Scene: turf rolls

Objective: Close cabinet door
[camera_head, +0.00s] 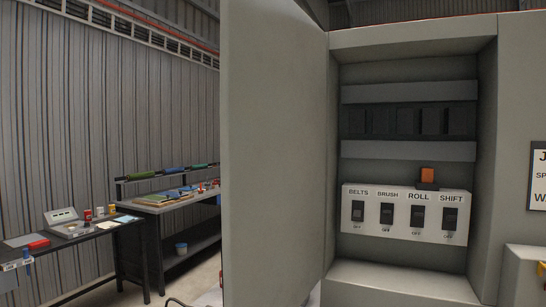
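The cabinet (400,43) is grey and stands open in the right half of the view. Its door (272,150) is a plain grey panel, hinged on the left side of the opening and swung out to the left. Inside is a white switch panel (408,232) with black switches marked BELTS, BRUSH, ROLL and SHIFT. Neither of my grippers shows in the view.
A dark table (120,228) at the left holds a grey device and small items. A workbench (175,205) with tools stands behind it, with a bucket (181,249) on its lower shelf. Floor shows between workbench and door.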

